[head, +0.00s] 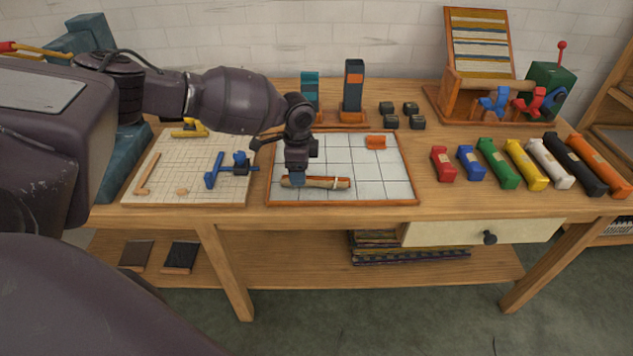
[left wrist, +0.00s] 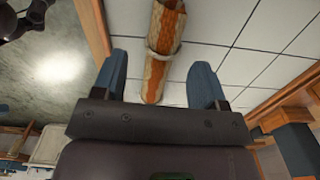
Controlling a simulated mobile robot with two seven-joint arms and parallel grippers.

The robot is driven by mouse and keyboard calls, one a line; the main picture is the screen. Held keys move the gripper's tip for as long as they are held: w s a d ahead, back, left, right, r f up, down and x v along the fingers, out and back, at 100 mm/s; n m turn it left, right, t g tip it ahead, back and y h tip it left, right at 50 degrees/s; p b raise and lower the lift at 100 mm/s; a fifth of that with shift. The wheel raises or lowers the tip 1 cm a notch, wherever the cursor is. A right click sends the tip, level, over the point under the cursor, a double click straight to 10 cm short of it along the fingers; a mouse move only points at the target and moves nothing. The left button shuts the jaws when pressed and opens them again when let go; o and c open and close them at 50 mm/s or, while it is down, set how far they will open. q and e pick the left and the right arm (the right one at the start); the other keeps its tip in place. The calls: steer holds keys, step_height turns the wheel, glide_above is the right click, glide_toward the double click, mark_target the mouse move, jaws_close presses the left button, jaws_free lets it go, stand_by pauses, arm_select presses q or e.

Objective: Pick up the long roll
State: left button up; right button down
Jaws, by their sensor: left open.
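The long roll (head: 330,183) is a brown and orange patterned cylinder with a pale band. It lies flat, left to right, near the front edge of the white tiled tray (head: 385,202). My left gripper (head: 297,180) points down at the roll's left part and hides some of it. In the left wrist view, the roll (left wrist: 160,45) runs down from the top edge, and its near end lies in the gap between the two blue fingers of the open left gripper (left wrist: 160,82). Clear gaps show on both sides. My right gripper is not in view.
An orange block (head: 376,142) lies at the tray's back. A gridded board (head: 150,195) with blue and yellow tools is left of the tray. Several coloured skeins (head: 500,163) line the right. Dark small blocks (head: 390,121) and two upright holders (head: 353,88) stand behind.

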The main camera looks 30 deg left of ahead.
arm_select(q)
step_height(320, 180, down, 4)
steer(key=shift+w+r, duration=0.15)
steer(key=shift+r, duration=0.05)
steer(key=c, duration=1)
steer(key=shift+r, duration=0.1)
